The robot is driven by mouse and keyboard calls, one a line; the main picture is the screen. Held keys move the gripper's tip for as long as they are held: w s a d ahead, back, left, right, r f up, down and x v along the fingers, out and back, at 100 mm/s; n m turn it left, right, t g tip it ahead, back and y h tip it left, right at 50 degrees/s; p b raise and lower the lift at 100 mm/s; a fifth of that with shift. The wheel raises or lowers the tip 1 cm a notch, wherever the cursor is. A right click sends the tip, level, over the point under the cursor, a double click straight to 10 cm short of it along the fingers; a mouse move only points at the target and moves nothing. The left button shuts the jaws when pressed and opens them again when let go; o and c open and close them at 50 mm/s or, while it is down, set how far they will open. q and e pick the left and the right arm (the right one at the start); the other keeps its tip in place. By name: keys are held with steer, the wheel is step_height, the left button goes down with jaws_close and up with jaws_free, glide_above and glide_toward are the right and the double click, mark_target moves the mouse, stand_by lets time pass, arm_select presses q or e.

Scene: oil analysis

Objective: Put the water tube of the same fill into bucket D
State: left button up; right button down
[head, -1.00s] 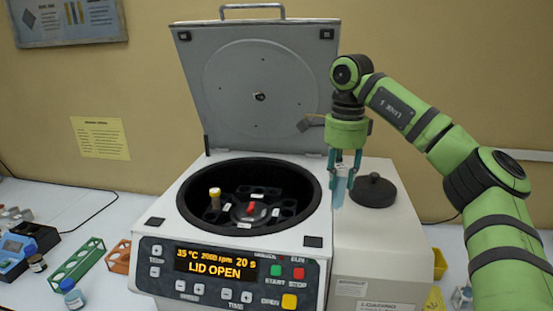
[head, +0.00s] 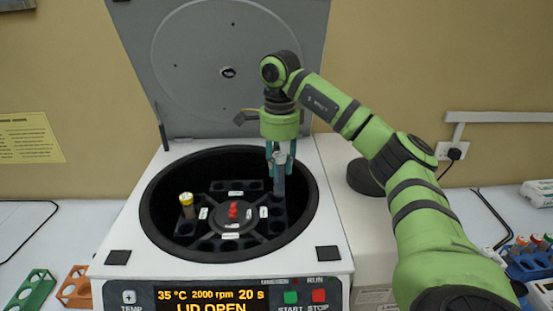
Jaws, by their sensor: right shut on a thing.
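My right gripper (head: 281,152) points down over the right side of the open centrifuge bowl. It is shut on a clear, bluish tube (head: 279,180), the water tube, which hangs upright above the right-hand bucket (head: 275,212) of the rotor. I cannot tell whether the tube's lower end is inside a hole. My left gripper is out of view.
The centrifuge lid (head: 228,80) stands open behind the bowl. The bowl's black rim (head: 151,218) surrounds the rotor closely. The display (head: 211,300) reads 35 °C, 2000 rpm, 20 s. Green (head: 30,290) and orange (head: 75,288) racks stand at left; a blue rack (head: 527,265) stands at right.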

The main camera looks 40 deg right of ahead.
mark_target(277, 190)
steer(key=shift+w+f, duration=0.15)
steer(key=shift+f, duration=0.25)
steer(key=shift+w+a+f, duration=0.1)
steer(key=shift+w+f, duration=0.1)
steer(key=shift+f, duration=0.25)
steer(key=shift+w+f, duration=0.15)
steer(key=shift+f, duration=0.3)
steer(key=shift+s+f, duration=0.15)
steer(key=shift+f, duration=0.6)
steer(key=shift+s+f, duration=0.1)
steer(key=shift+f, duration=0.7)
step_height(277, 190, down, 3)
steer(key=shift+b, duration=0.65)
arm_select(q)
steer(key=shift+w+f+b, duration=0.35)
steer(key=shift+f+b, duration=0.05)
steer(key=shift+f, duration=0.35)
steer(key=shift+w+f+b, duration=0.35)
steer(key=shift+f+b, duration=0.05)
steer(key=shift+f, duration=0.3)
arm_select(e)
steer(key=shift+f, duration=1.3)
